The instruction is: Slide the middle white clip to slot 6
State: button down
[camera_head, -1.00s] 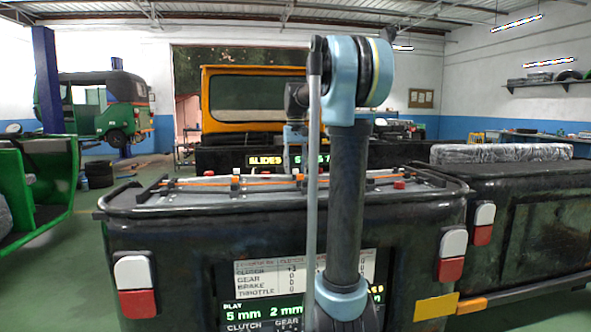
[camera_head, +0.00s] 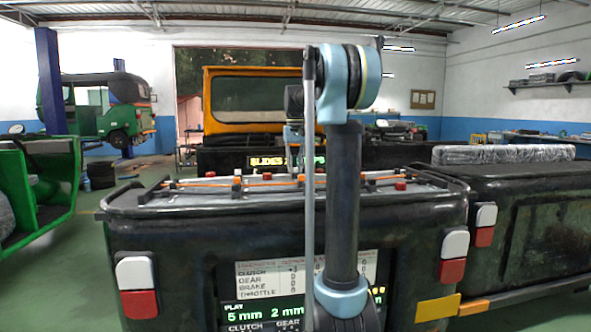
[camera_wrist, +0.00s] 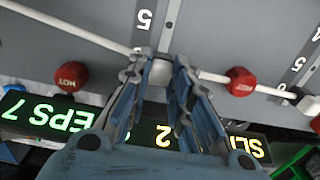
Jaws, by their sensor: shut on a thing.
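A white clip (camera_wrist: 160,72) sits on a pale cable (camera_wrist: 75,22) in the wrist view. My gripper (camera_wrist: 160,78) is shut on this clip, with one blue-grey finger on each side of it. The fingers hide part of the clip. A slot mark "5" (camera_wrist: 145,18) is printed on the grey panel just above the fingers. In the head view my gripper (camera_head: 293,160) is small and low over the back of the panel (camera_head: 210,196), and the clip cannot be made out there.
Red knobs marked HOT stand left (camera_wrist: 71,76) and right (camera_wrist: 242,82) of my fingers, close to the cable. Another pale clip (camera_wrist: 307,104) is at the far right. A lit display (camera_wrist: 45,113) lies below the panel edge.

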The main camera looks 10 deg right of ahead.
jog(key=shift+w, duration=0.2)
jog(key=c, duration=1.4)
grip_release()
jog(key=shift+w, duration=0.1)
jog(key=shift+c, duration=0.2)
notch_tip(320, 180, up, 12)
